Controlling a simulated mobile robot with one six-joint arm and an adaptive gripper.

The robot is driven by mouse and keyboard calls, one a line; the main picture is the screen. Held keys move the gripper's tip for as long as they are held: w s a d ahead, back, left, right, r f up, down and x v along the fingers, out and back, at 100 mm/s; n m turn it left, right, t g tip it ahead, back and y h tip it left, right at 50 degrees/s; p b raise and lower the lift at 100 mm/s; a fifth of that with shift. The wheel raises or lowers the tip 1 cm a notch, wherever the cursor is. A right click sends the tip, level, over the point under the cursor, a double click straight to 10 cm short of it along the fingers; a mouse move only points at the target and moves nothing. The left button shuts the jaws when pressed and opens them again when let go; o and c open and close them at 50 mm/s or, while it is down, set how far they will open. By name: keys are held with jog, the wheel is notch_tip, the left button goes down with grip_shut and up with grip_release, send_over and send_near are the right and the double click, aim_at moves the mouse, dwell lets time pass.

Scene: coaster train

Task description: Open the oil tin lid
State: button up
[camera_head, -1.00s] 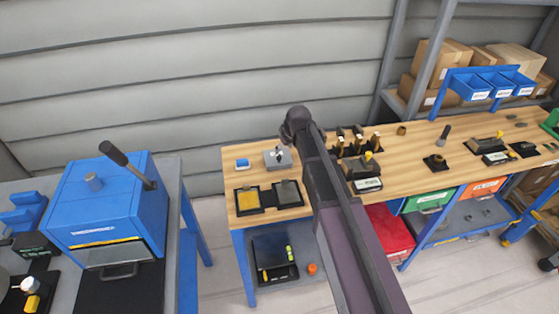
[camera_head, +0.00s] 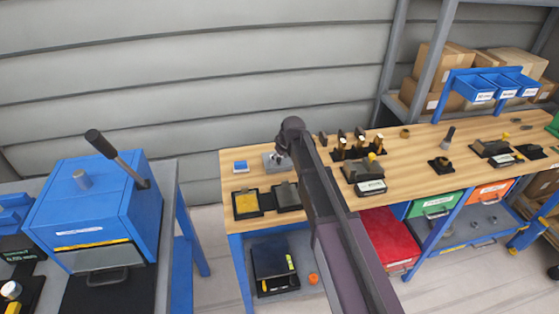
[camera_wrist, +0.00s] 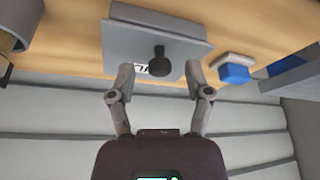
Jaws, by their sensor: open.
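The oil tin (camera_head: 268,161) is a small grey box near the back of the wooden bench, partly hidden by my arm in the head view. In the wrist view its flat grey lid (camera_wrist: 140,38) shows, with a black knob (camera_wrist: 158,62) and a partly covered white label. The lid appears to lie on the tin. My gripper (camera_wrist: 160,80) is open, with one finger on each side of the knob and a gap to both. Whether a fingertip touches the lid edge I cannot tell.
A small blue-topped block (camera_wrist: 235,72) sits close beside the tin. A yellow pad tray (camera_head: 246,204) lies in front of it. Several black holders stand right of my arm. A blue press (camera_head: 95,215) with a lever stands at left. The grey wall is close behind.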

grip_shut()
dwell(0.3)
jog(key=shift+a, duration=0.15)
